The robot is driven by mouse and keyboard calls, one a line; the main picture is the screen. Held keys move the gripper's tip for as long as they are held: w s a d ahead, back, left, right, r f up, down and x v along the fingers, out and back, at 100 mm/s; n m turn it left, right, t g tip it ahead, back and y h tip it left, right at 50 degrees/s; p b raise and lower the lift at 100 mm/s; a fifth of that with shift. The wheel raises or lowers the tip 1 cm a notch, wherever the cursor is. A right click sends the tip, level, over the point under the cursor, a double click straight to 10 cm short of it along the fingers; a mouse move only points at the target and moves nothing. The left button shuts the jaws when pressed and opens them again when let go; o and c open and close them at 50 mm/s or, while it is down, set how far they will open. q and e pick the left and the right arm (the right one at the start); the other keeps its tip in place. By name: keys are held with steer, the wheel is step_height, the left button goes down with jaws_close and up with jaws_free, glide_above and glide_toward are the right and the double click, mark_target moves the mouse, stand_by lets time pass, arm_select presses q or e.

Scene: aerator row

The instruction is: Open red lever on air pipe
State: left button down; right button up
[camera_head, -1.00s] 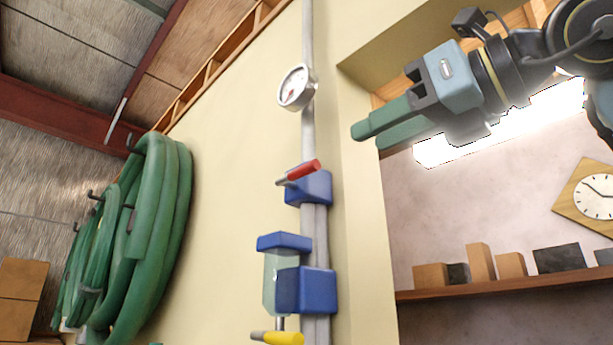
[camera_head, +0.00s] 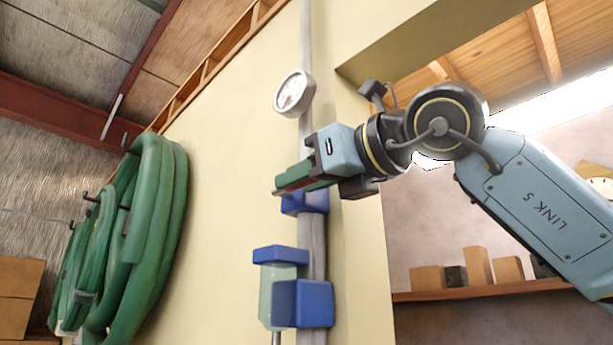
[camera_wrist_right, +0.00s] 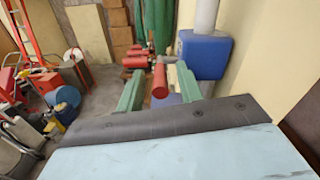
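The red lever sits on the upper blue valve block (camera_head: 312,203) on the grey vertical air pipe (camera_head: 306,130). In the head view my right gripper (camera_head: 282,184) is at the lever and hides most of it; only a thin red strip shows between the green fingers. In the right wrist view the red lever (camera_wrist_right: 160,80) lies between the two green fingers (camera_wrist_right: 155,74), with a visible gap on each side. The gripper is open around it. The blue block (camera_wrist_right: 203,56) is just right of the fingers there. My left gripper is not in view.
A round gauge (camera_head: 294,93) is on the pipe above the gripper. Below are a blue-capped clear bowl (camera_head: 277,295) and another blue block (camera_head: 303,304). Green hoses (camera_head: 150,220) hang at left. A shelf (camera_head: 480,291) with boxes is at right.

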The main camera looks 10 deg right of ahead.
jaws_close()
steer(key=shift+r+g+p, duration=0.3)
steer(key=shift+r+p, duration=0.05)
steer(key=shift+p, duration=0.4)
steer(key=r+g+h+p, duration=0.1)
steer(key=p, duration=0.2)
steer(key=r+g+h+p, duration=0.1)
steer(key=p, duration=0.3)
steer(key=r+g+h+p, duration=0.1)
steer(key=g+p, duration=0.1)
steer(key=p, duration=0.2)
steer(key=shift+w+a+h, duration=0.25)
steer(key=shift+w+h, duration=0.05)
steer(key=shift+w, duration=0.05)
steer(key=shift+w+g+h+p, duration=0.1)
steer(key=shift+g+h+p, duration=0.35)
steer(key=shift+p, duration=0.85)
